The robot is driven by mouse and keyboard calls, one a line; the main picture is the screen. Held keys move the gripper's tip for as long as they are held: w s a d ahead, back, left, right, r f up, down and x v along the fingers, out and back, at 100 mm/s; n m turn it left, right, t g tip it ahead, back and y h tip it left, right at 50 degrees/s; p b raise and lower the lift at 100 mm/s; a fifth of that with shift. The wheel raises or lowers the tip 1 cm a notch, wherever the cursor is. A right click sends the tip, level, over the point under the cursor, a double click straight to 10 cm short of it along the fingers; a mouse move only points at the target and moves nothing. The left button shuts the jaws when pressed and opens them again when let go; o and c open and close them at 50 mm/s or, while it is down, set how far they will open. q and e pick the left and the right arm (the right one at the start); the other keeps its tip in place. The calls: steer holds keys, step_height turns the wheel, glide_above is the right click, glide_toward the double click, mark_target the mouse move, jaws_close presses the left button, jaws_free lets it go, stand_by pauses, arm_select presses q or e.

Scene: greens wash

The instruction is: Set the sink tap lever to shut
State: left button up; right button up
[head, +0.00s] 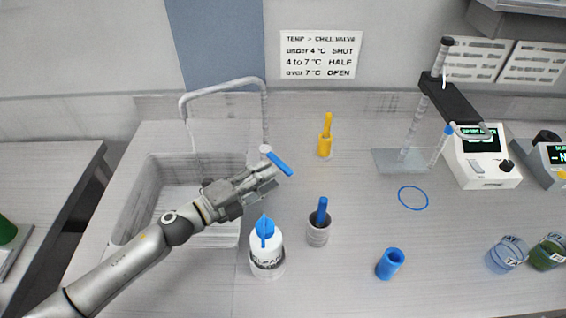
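The sink tap (226,83) is a pale arched pipe at the back of the sink. Its blue lever (279,163) points down and to the right from a round white hub (265,149) at the pipe's right foot. My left gripper (272,178) is just below the lever, with its fingers close to it. I cannot tell whether they touch the lever or how far apart the fingertips are. My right gripper is not in view.
A white bottle with a blue cap (267,256) and a grey pot with a blue handle (318,232) stand close to my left gripper. The sink (150,200) lies left. A yellow-handled tool (325,138) stands behind right. Counter around the blue ring (413,187) is clear.

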mark_target(280, 169)
arm_select(q)
steer(key=x, duration=0.5)
steer(key=shift+w+d+p, duration=0.25)
steer(key=shift+d+p, duration=0.05)
steer(key=shift+p, duration=0.1)
jaws_close()
